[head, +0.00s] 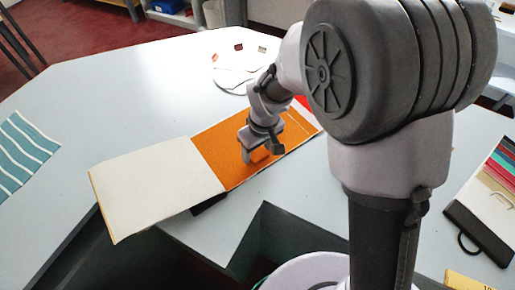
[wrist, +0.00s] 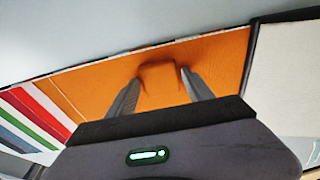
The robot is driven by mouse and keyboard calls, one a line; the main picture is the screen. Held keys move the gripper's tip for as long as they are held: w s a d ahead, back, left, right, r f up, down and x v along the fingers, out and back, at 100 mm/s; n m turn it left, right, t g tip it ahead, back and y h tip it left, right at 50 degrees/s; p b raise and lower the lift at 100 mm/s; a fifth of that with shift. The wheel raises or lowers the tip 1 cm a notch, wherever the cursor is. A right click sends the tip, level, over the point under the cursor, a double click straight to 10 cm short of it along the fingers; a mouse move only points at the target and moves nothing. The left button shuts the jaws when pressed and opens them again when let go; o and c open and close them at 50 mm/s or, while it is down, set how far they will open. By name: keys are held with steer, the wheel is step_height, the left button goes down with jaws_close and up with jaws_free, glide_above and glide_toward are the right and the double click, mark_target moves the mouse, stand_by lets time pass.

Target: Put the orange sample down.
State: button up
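The orange sample (wrist: 160,84) is a small rounded block between my fingertips in the wrist view. My gripper (wrist: 160,78) has one finger along each side of it, and both appear to touch it. In the head view my gripper (head: 259,154) points down over the orange panel of an open swatch folder (head: 210,148), with a bit of the orange sample (head: 262,156) showing between the fingers. The sample and panel are nearly the same orange, so I cannot tell whether the sample rests on the panel or hangs just above it.
The folder's cream panel (head: 150,183) reaches over the counter's inner edge. A teal striped swatch (head: 22,153) lies at left, a round light item (head: 235,75) at the back, and a striped sample case (head: 490,200) at right. The grey counter (head: 110,100) is clear at back left.

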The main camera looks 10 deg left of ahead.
mark_target(261, 157)
steer(key=shift+o, duration=0.5)
steer(key=shift+r, duration=0.15)
steer(key=s+d+r+m+p, duration=0.1)
steer(key=d+r+m, duration=0.15)
steer(key=r, duration=0.45)
steer(key=s+d+r+m+t+p, duration=0.1)
steer(key=s+d+r+p, duration=0.15)
steer(key=r, duration=0.35)
steer(key=s+d+r+m, duration=0.1)
steer(key=d+r, duration=0.2)
steer(key=r, duration=0.4)
steer(key=s+d+r+m+t, duration=0.3)
steer(key=s+d+r+m, duration=0.2)
steer(key=s+d+m, duration=0.4)
steer(key=s, duration=0.2)
steer(key=shift+s+t+y, duration=0.3)
steer(key=shift+s+y, duration=0.1)
step_height(261, 157, down, 10)
steer(key=b, duration=1)
steer(key=shift+f, duration=0.25)
steer(key=shift+a, duration=0.1)
